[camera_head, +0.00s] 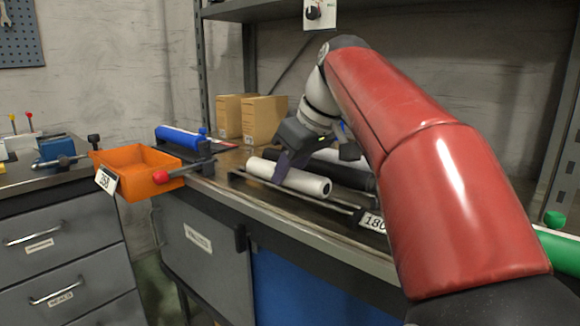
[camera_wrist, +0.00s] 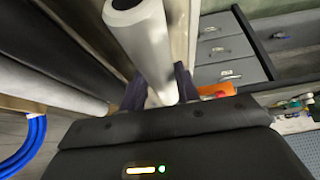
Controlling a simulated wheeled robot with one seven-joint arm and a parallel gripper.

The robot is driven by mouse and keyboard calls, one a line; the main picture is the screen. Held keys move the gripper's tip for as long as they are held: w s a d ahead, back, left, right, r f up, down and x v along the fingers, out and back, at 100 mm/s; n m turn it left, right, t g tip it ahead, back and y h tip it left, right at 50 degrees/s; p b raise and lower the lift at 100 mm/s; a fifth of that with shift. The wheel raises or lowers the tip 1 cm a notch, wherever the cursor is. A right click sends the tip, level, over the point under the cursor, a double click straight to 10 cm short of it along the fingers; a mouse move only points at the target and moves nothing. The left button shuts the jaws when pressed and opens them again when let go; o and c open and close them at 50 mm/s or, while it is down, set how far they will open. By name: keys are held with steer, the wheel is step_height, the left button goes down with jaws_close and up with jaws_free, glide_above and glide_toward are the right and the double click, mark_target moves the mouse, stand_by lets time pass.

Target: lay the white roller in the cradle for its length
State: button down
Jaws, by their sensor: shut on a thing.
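The white roller (camera_head: 289,178) lies roughly level at the front of a dark rack (camera_head: 249,178) on the bench, with a dark hole in its near end. My gripper (camera_head: 284,166) is shut on it from above, towards its left part. In the wrist view the white roller (camera_wrist: 150,42) runs between the two dark fingers (camera_wrist: 159,90). I cannot tell whether it rests on the rack or hangs just above. A tag reading 180 (camera_head: 373,222) is at the rack's front right. Another tag, seemingly 258 (camera_head: 106,181), hangs by the orange bin (camera_head: 137,166).
A black roller (camera_head: 345,175) lies close behind the white one, with a paler roller (camera_wrist: 40,82) beyond it. A green roller (camera_head: 560,248) is at right.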

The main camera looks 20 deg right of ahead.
steer(key=c, duration=0.9)
jaws_free()
steer(key=shift+c, duration=0.2)
steer(key=p+v, duration=0.2)
steer(key=v, duration=0.5)
steer(key=shift+s+d+r, duration=0.1)
steer(key=shift+s+r, duration=0.05)
steer(key=shift+r, duration=0.25)
steer(key=shift+s, duration=0.1)
